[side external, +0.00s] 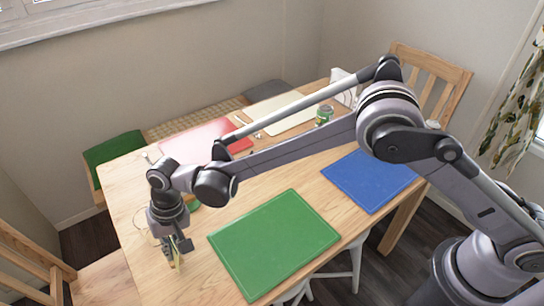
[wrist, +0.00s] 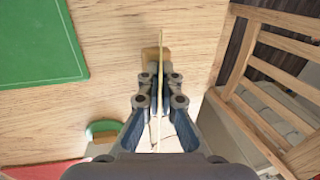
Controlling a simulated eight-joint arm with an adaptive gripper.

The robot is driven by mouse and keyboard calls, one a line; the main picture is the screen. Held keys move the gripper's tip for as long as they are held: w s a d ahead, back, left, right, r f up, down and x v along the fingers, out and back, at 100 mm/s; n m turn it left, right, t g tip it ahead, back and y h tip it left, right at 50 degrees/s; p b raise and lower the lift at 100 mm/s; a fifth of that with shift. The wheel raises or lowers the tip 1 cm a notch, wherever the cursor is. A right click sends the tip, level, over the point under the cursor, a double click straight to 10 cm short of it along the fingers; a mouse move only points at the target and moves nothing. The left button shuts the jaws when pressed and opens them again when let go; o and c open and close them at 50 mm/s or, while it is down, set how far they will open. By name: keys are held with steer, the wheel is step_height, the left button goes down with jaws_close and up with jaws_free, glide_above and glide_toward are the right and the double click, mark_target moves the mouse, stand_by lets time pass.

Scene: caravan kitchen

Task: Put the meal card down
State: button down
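The meal card (wrist: 162,45) shows in the wrist view as a thin, pale yellow strip seen edge-on. My gripper (wrist: 159,82) is shut on it, one finger on each side. A small brown wooden piece (wrist: 150,54) lies beside and partly beneath the card. In the side external view my gripper (side external: 174,256) points down over the near left part of the wooden table, and a sliver of the card (side external: 179,260) shows at its fingertips. I cannot tell whether the card's lower edge touches anything.
A green mat (side external: 272,240) lies right of my gripper, a blue mat (side external: 368,178) farther right, a red mat (side external: 186,143) behind. A green item (wrist: 103,128) is close by. A can (side external: 324,115) stands at the far side. A chair (wrist: 265,75) stands beyond the table edge.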

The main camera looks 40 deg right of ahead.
steer(key=shift+d+x, duration=0.25)
steer(key=shift+x, duration=1)
steer(key=shift+f, duration=0.15)
steer(key=c, duration=1.5)
jaws_free()
